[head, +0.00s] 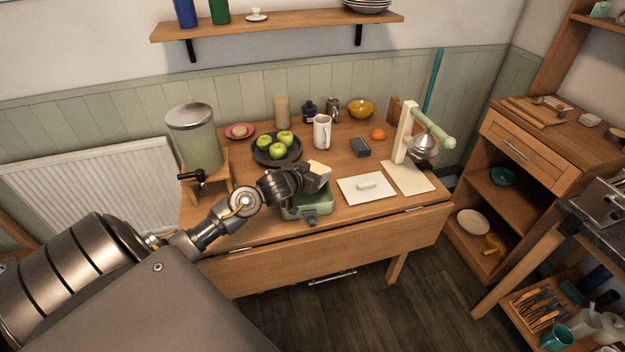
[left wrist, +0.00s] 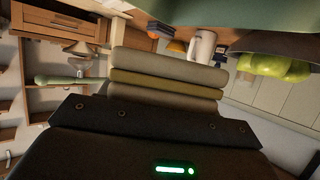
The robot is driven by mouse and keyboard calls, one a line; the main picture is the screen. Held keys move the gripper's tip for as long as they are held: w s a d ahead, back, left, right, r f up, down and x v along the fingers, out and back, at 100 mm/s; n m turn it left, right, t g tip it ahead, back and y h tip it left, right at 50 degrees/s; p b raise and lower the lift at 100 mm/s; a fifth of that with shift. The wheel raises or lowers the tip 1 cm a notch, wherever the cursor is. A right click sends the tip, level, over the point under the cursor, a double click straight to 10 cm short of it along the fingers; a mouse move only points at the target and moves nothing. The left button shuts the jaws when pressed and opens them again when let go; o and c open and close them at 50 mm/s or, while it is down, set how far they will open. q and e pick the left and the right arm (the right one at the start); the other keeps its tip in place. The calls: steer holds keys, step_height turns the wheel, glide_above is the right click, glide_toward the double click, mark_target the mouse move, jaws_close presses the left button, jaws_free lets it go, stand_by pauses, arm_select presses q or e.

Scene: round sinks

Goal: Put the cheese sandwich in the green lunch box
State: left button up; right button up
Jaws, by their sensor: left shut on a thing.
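The cheese sandwich (head: 319,171) is held in my left gripper (head: 309,180). In the left wrist view the sandwich (left wrist: 168,75) shows as pale bread layers with a yellowish layer between, pinched against the dark finger. The green lunch box (head: 318,207) stands open on the table near its front edge. The gripper and sandwich are over the back part of the box and hide some of its inside. A green surface, likely the box (left wrist: 220,12), crosses the top of the left wrist view. My right gripper does not show.
A dark bowl of green apples (head: 276,150) sits just behind the gripper. A white mug (head: 322,132) stands behind. A drink dispenser (head: 194,140) stands at the left.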

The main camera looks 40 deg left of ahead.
arm_select(q)
steer(key=shift+w+a+f, duration=0.1)
steer(key=shift+a+f, duration=0.1)
steer(key=shift+f, duration=0.1)
steer(key=shift+w+a+f, duration=0.1)
steer(key=shift+f, duration=1.55)
steer(key=shift+f, duration=0.1)
steer(key=shift+f, duration=0.4)
steer(key=o, duration=1.1)
steer(key=shift+r, duration=0.1)
